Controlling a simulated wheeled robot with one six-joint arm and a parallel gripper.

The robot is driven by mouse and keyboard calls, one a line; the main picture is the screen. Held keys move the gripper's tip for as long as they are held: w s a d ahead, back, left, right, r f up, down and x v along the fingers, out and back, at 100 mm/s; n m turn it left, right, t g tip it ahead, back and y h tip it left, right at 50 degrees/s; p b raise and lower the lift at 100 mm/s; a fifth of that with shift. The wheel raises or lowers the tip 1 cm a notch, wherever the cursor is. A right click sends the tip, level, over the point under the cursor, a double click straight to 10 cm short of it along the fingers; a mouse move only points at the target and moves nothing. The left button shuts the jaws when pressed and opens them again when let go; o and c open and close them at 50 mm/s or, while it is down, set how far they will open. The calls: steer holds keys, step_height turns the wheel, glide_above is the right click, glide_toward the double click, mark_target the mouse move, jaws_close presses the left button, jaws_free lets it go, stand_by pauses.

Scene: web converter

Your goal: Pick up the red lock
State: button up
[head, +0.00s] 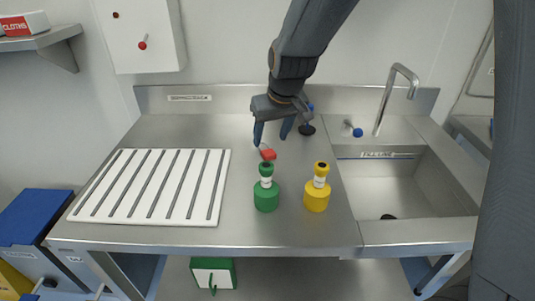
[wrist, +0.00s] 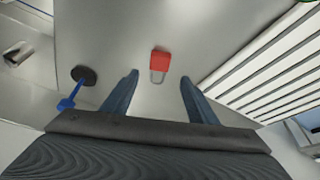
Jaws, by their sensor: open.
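The red lock (head: 268,154) is a small padlock lying on the steel counter, behind the green bottle. In the wrist view the red lock (wrist: 160,62) shows its red body, with its pale shackle pointing toward my gripper. My gripper (head: 272,142) is open and empty, above and just behind the lock in the head view. In the wrist view my gripper's two blue fingers (wrist: 160,85) stand apart, and the lock lies beyond their tips, roughly centred between them. I cannot tell the exact height of the fingertips over the counter.
A green bottle (head: 266,195) and a yellow bottle (head: 317,193) stand in front of the lock. A white slatted board (head: 120,217) lies at left and a sink (head: 400,185) at right. A blue-handled tool with a black disc (wrist: 86,75) is near my gripper.

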mark_target(268, 151)
steer(key=shift+p+x, duration=0.8)
steer(key=shift+x, duration=2.25)
steer(key=shift+s+d+f, duration=0.1)
steer(key=shift+s+d, duration=0.05)
steer(key=c, duration=1.3)
steer(key=shift+o, duration=0.2)
step_height(268, 151, up, 10)
steer(key=b, duration=0.1)
steer(key=shift+b, duration=0.4)
